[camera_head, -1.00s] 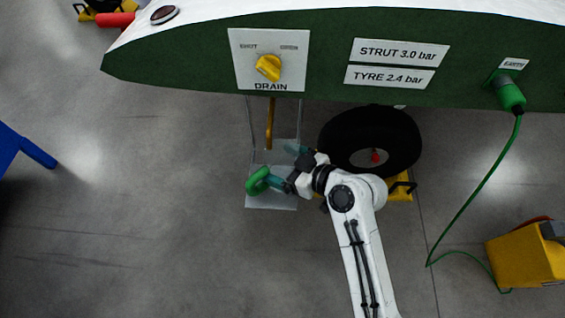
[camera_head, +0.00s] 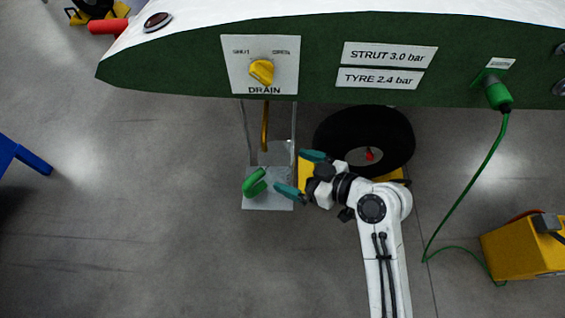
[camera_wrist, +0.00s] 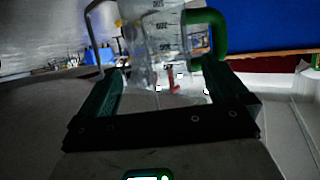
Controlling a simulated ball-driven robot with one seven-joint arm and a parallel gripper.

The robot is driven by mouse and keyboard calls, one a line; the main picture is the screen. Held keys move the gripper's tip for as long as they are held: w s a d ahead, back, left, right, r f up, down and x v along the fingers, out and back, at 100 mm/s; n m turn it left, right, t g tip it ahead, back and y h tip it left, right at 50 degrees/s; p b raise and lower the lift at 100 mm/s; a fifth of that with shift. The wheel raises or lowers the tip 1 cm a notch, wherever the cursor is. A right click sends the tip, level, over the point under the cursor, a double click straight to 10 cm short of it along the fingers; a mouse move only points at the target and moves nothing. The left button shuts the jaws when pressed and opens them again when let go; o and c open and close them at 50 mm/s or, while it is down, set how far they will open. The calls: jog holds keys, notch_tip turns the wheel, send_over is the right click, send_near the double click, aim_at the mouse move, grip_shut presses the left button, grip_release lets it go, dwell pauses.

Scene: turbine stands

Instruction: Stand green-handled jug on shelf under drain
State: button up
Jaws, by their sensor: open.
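The clear jug (camera_wrist: 160,40), with measuring marks, stands upright on the shelf (camera_head: 268,203) that hangs below the green hull. Its green handle (camera_head: 256,184) points left and toward me in the head view, and it also shows right of the jug in the wrist view (camera_wrist: 208,35). The clear body hardly shows in the head view. The brass drain pipe (camera_head: 265,128) ends just above the jug area; I cannot tell if it is exactly over the opening. My gripper (camera_head: 294,173) is open and empty, right of the jug, its fingers pointing at it.
The drain panel (camera_head: 242,75) with a yellow knob (camera_head: 262,72) is above the shelf. A black tyre (camera_head: 335,135) stands close behind my gripper. A green cable (camera_head: 475,190) runs to a yellow box (camera_head: 515,252) at right.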

jog(key=v, duration=0.6)
jog(key=shift+p, duration=0.3)
jog(key=s+d+f+m+g+h, duration=0.3)
jog(key=s+d+f+m+h, duration=0.1)
jog(key=s+d, duration=0.5)
jog(key=s+d+f+m+g+h, duration=0.3)
jog(key=s+d+f+m+h, duration=0.2)
jog(key=s+d, duration=0.5)
jog(key=s+m+h, duration=0.2)
jog(key=s, duration=0.1)
jog(key=shift+s+f+m+g, duration=0.2)
jog(key=shift+f+m+g, duration=0.05)
jog(key=shift+m+g, duration=0.05)
